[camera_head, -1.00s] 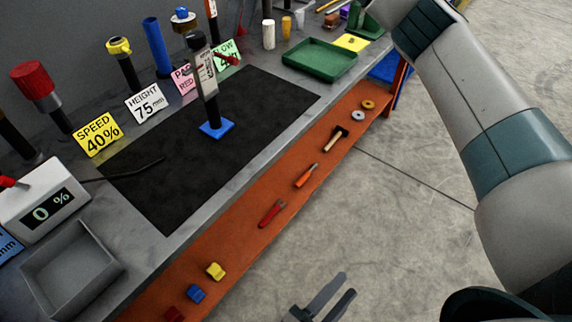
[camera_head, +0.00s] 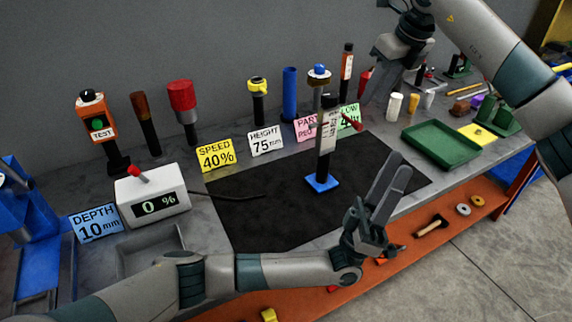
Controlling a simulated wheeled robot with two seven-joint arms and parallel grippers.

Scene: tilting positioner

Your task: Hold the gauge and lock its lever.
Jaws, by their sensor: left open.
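The gauge (camera_head: 326,150) stands upright on a small square blue base (camera_head: 321,183) on the black mat. It has a dark post, a pale scale plate and a red lever (camera_head: 351,121) sticking out to the right. My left gripper (camera_head: 394,168) is open and empty, to the right of the gauge and apart from it, with its fingers pointing up and away. My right gripper (camera_head: 381,88) hangs over the back of the bench, right of and beyond the gauge. Its fingers are too dark and small to show their opening.
The black mat (camera_head: 250,215) is mostly clear around the gauge. Cards, including SPEED 40% (camera_head: 216,155), and several knobbed posts line the back. A green tray (camera_head: 441,144) lies right. A readout box (camera_head: 152,197) shows 0 %. An orange shelf (camera_head: 471,216) with tools runs along the front.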

